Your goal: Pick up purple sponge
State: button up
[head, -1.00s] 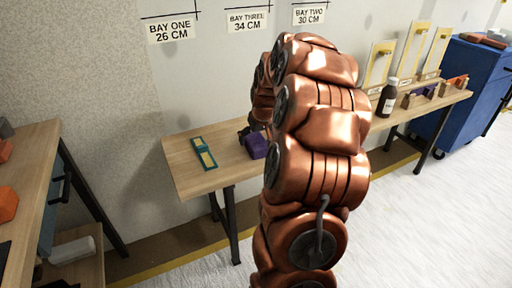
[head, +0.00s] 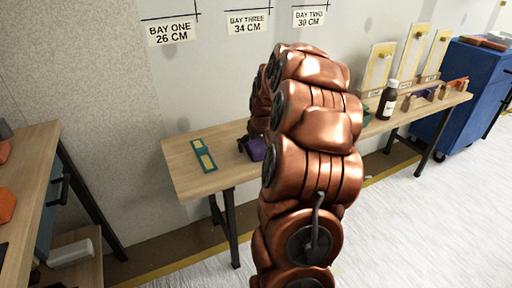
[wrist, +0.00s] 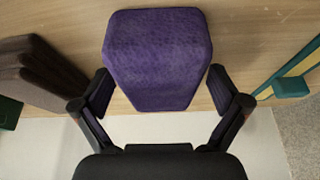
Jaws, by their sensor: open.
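The purple sponge (wrist: 158,62) lies on the wooden table in the wrist view, a block with a tapered near end. My gripper (wrist: 160,98) is open, with one dark finger on each side of the sponge's near end. Small gaps show between the fingers and the sponge. In the head view the sponge (head: 256,148) is near the table's middle, partly hidden behind my copper arm. A dark part of my gripper (head: 243,145) shows at its left side; the rest is hidden.
A green and yellow tool (head: 203,156) lies left of the sponge on the table (head: 185,178). Dark brown blocks (wrist: 42,72) lie left of the sponge in the wrist view. A dark bottle (head: 387,102) stands farther right. Bare tabletop lies around the sponge's far side.

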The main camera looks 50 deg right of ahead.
aim_at(257, 143)
jog(key=shift+c, duration=0.4)
jog(key=c, duration=1.1)
jog(key=shift+r, duration=0.1)
notch_tip(257, 143, up, 4)
jog(key=shift+r+p, duration=0.1)
jog(key=shift+p, duration=0.55)
jog(key=shift+s+a, duration=0.35)
jog(key=shift+s, duration=0.25)
jog(key=s+a, duration=0.2)
jog(key=s, duration=0.2)
jog(key=s+a+p, duration=0.1)
jog(key=s+a, duration=0.2)
jog(key=s, duration=0.1)
jog(key=s+a+r+p, duration=0.1)
jog(key=s+a, duration=0.2)
jog(key=s, duration=0.1)
jog(key=shift+a, duration=0.15)
jog(key=o, duration=0.5)
jog(key=c, duration=0.6)
